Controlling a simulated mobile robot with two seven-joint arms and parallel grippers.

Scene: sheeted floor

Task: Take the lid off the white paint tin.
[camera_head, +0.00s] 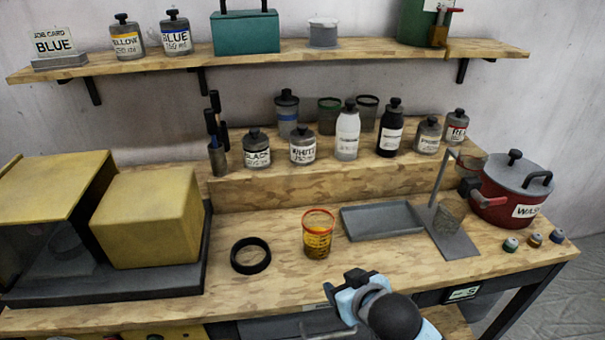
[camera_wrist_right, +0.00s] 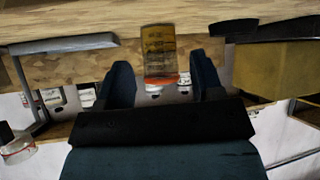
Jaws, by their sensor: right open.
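The white paint tin (camera_head: 303,148) is a small grey tin labelled WHITE, with a dark knobbed lid (camera_head: 302,131) on it. It stands upright on the raised wooden step, right of the tin labelled BLACK (camera_head: 257,152). My right gripper (camera_head: 341,284) is at the bench's front edge, well below and in front of the tin. In the right wrist view its two dark fingers (camera_wrist_right: 163,75) are apart with nothing held between them. An amber measuring cup (camera_wrist_right: 159,48) shows beyond the fingers. I cannot pick out the white tin for certain in that view. My left gripper is not in view.
The orange-rimmed cup (camera_head: 318,238) stands between my right gripper and the step. A black ring (camera_head: 250,256), a grey tray (camera_head: 382,221) and a red pot (camera_head: 505,193) are on the bench. Several bottles crowd the step. A yellow box (camera_head: 148,217) stands left.

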